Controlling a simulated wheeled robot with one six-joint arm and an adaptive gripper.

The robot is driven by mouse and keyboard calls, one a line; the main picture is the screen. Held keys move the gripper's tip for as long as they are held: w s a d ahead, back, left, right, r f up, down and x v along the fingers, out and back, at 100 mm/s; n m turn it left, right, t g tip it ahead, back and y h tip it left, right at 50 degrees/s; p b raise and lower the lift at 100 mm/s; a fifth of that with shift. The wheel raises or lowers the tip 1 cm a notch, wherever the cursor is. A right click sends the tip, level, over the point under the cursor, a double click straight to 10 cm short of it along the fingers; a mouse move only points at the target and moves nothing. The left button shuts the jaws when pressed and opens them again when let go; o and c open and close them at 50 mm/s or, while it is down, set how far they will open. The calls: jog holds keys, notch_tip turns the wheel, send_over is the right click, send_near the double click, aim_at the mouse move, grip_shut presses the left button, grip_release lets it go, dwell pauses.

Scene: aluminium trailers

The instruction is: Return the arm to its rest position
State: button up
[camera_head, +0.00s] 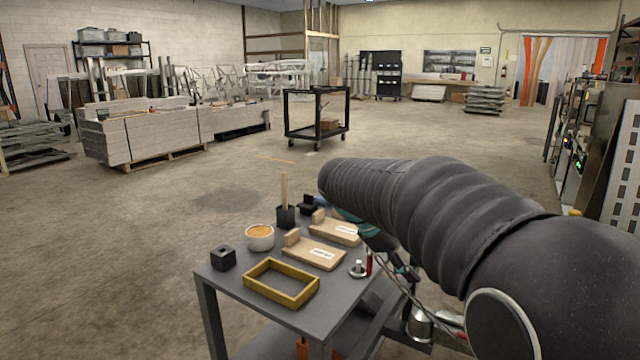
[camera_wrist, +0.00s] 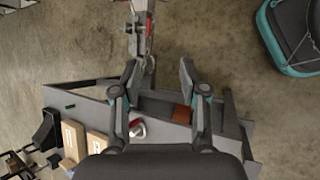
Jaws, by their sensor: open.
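My arm reaches in from the right in the head view and hangs over the right side of a small grey table (camera_head: 222,286). My gripper (camera_wrist: 158,75) shows in the wrist view with its two fingers spread apart and nothing between them. It points down past the table's edge, above a grey metal part with red pieces (camera_wrist: 140,30). In the head view the arm covers most of the gripper and the table's right end.
The table holds a yellow frame (camera_head: 250,283), wooden blocks with labels (camera_head: 318,254), a white bowl (camera_head: 260,242), a black cube (camera_head: 223,258) and a black holder (camera_head: 286,217) with a stick. A black cart (camera_head: 317,115) stands beyond. The floor left of the table is clear.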

jog(key=s+a+f+m+t+y, duration=0.1)
jog(key=s+f+m+t+y, duration=0.1)
jog(key=s, duration=1)
jog(key=s+a+f+m+t+y, duration=0.1)
jog(key=s+f+m+t+y, duration=0.1)
jog(key=s+f+m+y, duration=0.3)
jog(key=s+m+y, duration=0.1)
jog(key=s+m, duration=0.3)
jog(key=s, duration=0.3)
jog(key=shift+s+t, duration=0.2)
jog(key=shift+t, duration=0.1)
